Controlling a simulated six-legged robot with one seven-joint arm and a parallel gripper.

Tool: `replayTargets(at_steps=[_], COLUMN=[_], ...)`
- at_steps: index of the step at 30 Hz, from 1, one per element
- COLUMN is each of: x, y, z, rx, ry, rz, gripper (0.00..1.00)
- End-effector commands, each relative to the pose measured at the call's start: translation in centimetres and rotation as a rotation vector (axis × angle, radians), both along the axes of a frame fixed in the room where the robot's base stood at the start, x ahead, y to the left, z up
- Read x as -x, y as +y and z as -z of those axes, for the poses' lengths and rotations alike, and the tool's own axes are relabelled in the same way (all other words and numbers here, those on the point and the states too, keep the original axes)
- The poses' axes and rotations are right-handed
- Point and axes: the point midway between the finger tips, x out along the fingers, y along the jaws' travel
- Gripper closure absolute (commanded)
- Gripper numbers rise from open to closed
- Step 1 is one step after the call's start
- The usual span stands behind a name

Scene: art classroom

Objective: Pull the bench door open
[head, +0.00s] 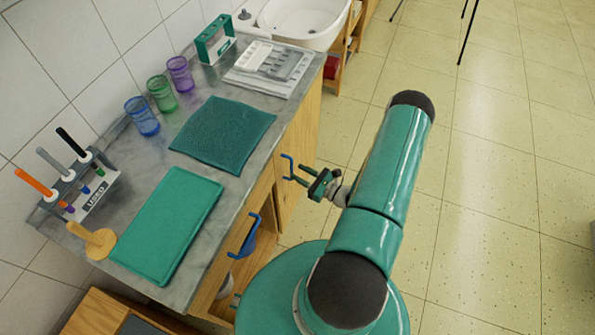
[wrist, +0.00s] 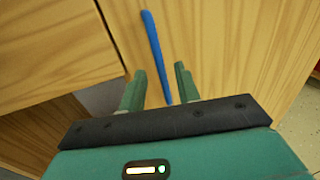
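The bench (head: 215,75) has a grey marble top and wooden fronts. A wooden door (head: 296,150) on its aisle side carries a blue bar handle (head: 288,165). The door also fills the right of the wrist view (wrist: 240,50), beside a dark seam. My gripper (head: 300,181) is at this handle, its fingers pointing at the door. In the wrist view my gripper (wrist: 160,80) is open, with the blue handle (wrist: 154,50) running lengthwise between its two green fingers. A clear gap shows on the right finger's side; contact on the left is unclear. The door looks shut or nearly so.
A second blue handle (head: 250,236) is on the nearer bench front, by an open compartment with pale items. On top are a green mat (head: 168,232), a dark green cloth (head: 222,133), cups and a pen rack (head: 80,185). The tiled floor (head: 480,180) at right is clear.

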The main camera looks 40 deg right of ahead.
Motion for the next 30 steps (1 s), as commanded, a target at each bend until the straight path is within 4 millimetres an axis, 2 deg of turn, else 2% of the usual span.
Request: replayTargets(at_steps=[5,14,19,30], x=[-1.6,-1.8,-1.8,-1.7], y=[0.6,0.6,0.6,0.5], z=[0.0,0.0,0.0,0.0], rx=[0.000,-0.001,0.000,0.000], ry=[-0.001,0.000,0.000,0.000], rz=[0.000,0.001,0.001,-0.005], gripper=[0.67,0.67,1.00,1.00])
